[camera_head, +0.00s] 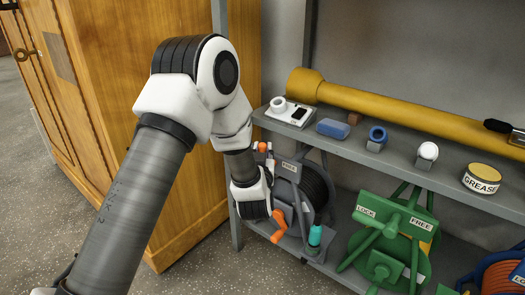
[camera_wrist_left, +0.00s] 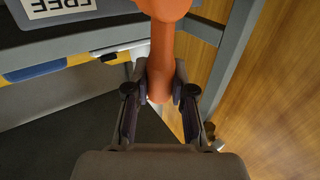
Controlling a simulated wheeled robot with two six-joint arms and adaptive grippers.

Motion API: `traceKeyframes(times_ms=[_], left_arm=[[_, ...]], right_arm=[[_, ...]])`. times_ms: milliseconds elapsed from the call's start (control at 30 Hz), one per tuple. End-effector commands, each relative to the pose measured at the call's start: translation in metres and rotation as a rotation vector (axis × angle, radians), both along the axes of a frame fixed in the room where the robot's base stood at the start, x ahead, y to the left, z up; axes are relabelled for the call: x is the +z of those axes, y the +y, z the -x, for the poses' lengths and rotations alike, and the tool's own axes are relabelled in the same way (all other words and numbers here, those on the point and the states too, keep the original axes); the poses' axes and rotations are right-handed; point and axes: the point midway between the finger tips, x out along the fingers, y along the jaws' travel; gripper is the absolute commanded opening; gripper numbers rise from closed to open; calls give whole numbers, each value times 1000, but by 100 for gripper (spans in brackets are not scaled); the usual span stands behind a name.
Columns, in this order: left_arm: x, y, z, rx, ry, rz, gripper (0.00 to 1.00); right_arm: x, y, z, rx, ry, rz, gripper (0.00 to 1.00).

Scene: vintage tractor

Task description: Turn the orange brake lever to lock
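The orange brake lever (camera_head: 262,147) is on the grey hose reel, left of its FREE label (camera_head: 289,166). In the left wrist view the lever (camera_wrist_left: 161,60) runs from its round hub at the top edge down between my fingers. My left gripper (camera_wrist_left: 161,85) has one finger against each side of the lever's free end and looks shut on it. In the head view my left wrist and gripper (camera_head: 262,166) are in front of the reel and hide part of it. The upside-down FREE label (camera_wrist_left: 60,7) shows beside the hub in the wrist view. My right gripper is not in view.
A wooden cabinet (camera_head: 150,130) stands close on the left. A grey shelf (camera_head: 385,150) above the reel holds a blue sponge (camera_head: 333,128) and a grease tin (camera_head: 481,179). An orange crank (camera_head: 279,226) and a green reel (camera_head: 390,240) are on the lower level.

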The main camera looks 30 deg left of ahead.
Motion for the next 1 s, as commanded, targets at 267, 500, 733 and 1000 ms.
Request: traceKeyframes(times_ms=[267,500,733,1000], left_arm=[[2,2,0,1,3,29,0],[5,11,-1,1,12,143,0],[3,24,-1,3,27,330,0],[-7,41,-3,3,46,585,0]], right_arm=[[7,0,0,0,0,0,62],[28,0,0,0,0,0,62],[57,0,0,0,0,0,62],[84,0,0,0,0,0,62]])
